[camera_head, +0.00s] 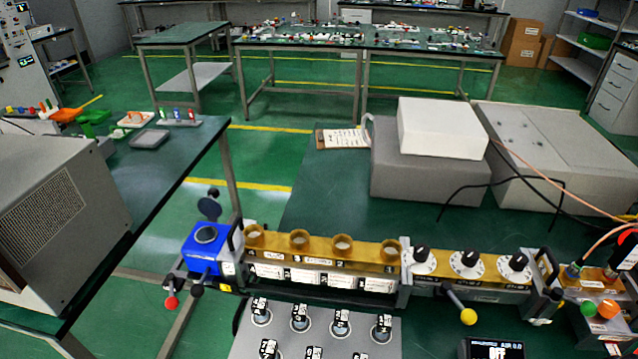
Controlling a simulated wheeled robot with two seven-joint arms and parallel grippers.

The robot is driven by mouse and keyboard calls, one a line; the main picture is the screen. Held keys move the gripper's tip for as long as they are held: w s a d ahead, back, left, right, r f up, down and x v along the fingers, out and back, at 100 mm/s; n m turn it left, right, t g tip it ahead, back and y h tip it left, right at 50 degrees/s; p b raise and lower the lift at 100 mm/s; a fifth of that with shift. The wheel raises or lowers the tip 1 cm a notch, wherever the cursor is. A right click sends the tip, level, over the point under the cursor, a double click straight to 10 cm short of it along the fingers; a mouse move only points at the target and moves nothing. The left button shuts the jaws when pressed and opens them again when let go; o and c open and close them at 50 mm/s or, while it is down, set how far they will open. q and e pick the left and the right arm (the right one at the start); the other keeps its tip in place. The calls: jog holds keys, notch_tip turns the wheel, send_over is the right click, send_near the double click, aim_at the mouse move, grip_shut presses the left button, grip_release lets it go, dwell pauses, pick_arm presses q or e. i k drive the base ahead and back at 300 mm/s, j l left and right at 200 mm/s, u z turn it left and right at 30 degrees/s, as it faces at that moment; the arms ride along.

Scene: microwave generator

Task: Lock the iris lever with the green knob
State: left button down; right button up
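A green knob (587,309) sits at the far right end of the brass waveguide line, just left of an orange knob (607,309). A lever with a yellow ball (468,316) sticks out toward the front, below the three black dials. A lever with a red ball (170,302) hangs at the left end, below the blue block (203,248), with a black ball (196,291) beside it. I cannot tell which part is the iris lever or whether it is locked. Neither of my grippers shows in the head view.
The waveguide line (322,247) runs across the front of the green bench. A grey panel (246,340) with several black-topped knobs and a display (497,349) reading OFF lie in front. White and grey boxes (442,128) stand behind. Cables hang at the right.

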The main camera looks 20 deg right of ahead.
aim_at(588, 308)
jog(key=z, duration=2.35)
